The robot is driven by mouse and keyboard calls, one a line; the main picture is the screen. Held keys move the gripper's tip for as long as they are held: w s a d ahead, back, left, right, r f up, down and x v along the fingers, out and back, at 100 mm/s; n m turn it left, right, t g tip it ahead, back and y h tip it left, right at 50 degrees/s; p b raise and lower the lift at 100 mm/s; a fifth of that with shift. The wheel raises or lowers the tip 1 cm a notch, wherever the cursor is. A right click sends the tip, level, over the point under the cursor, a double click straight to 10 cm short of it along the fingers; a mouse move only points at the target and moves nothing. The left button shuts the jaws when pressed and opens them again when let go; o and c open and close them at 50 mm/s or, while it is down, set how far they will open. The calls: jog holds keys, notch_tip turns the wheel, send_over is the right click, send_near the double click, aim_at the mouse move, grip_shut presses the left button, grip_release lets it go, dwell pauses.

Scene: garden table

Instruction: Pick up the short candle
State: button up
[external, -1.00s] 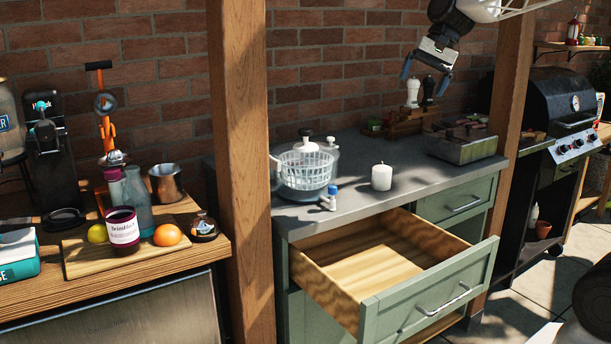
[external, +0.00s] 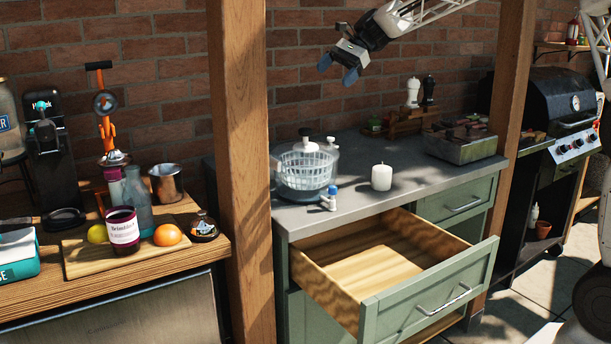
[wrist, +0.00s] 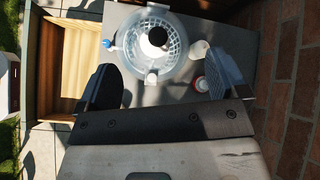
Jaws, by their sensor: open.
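The short candle (external: 381,177) is a white cylinder with a dark wick. It stands upright on the grey countertop in the external view, right of the salad spinner. My gripper (external: 337,70) is open and empty. It hangs high above the counter, up and left of the candle in the external view, well apart from it. In the wrist view its two dark fingers (wrist: 162,78) are spread wide, with the salad spinner beyond them.
The clear salad spinner (external: 305,170) stands left of the candle, with a small blue-capped bottle (external: 330,198) between them. A wooden rack (external: 410,123) with shakers and a metal box (external: 460,145) stand behind and right. The drawer (external: 385,265) below hangs open. Brick wall lies behind.

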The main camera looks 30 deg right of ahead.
jog(key=shift+w+a+f+m+y, duration=1.1)
jog(key=shift+w+f, duration=0.5)
jog(key=shift+w, duration=2.8)
jog(key=shift+w+a+f+m+y, duration=0.8)
jog(key=shift+w+f+m, duration=0.65)
jog(key=shift+w, duration=2.9)
notch_tip(320, 180, down, 20)
jog(key=shift+r, duration=0.1)
jog(key=shift+a, duration=0.1)
jog(key=shift+x, duration=1.25)
jog(key=shift+x, duration=2.6)
jog(key=shift+w, duration=0.1)
